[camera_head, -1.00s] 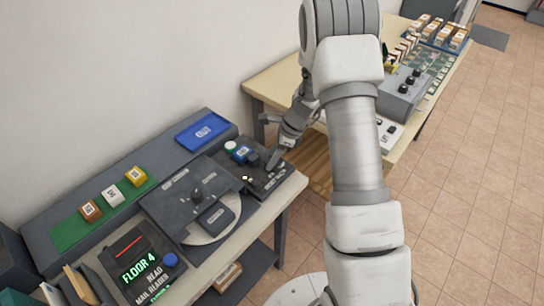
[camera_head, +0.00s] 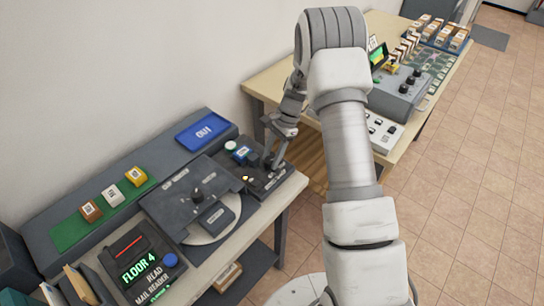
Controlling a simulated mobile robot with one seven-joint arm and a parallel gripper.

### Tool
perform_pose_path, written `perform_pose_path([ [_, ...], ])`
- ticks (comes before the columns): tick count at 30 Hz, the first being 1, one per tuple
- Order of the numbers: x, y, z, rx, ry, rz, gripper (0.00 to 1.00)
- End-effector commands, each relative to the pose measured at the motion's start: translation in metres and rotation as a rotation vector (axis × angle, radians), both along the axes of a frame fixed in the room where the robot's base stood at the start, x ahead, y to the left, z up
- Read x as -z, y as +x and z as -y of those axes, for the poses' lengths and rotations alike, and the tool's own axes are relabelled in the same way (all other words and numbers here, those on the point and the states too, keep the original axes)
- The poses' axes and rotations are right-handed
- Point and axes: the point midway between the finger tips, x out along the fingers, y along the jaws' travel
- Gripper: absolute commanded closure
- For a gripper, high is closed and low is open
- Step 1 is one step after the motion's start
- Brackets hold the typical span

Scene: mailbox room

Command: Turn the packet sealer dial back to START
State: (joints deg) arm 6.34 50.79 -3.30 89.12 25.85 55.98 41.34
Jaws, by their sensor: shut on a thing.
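The packet sealer (camera_head: 262,182) is a dark, low unit at the far right end of the near bench. A small dark dial (camera_head: 271,165) sits on its right part. My gripper (camera_head: 273,163) reaches down onto it from above and is shut on it. The fingers cover most of the dial, so its pointer and the START mark cannot be read. A blue block (camera_head: 241,154) and a pale round knob (camera_head: 231,146) are on the sealer's left part.
A dark panel with a round plate (camera_head: 210,232) lies left of the sealer. A blue tray (camera_head: 205,131) and a green strip with several small boxes (camera_head: 74,232) are behind. A lit FLOOR 4 reader (camera_head: 140,268) is at front left. A second table (camera_head: 262,87) stands behind my arm.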

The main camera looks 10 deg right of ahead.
Motion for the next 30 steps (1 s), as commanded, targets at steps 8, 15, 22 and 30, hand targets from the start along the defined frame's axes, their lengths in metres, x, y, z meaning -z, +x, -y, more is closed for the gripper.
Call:
perform_pose_path([
  [8,-0.0002,0.0000,0.0001,-0.026,-0.001,0.000,1.00],
  [15,-0.0002,0.0000,-0.0002,-0.025,0.000,-0.001,1.00],
  [22,-0.0002,0.0000,-0.0002,-0.024,0.000,0.000,0.43],
  [30,-0.0061,0.0019,0.0022,-0.023,-0.001,0.002,0.43],
])
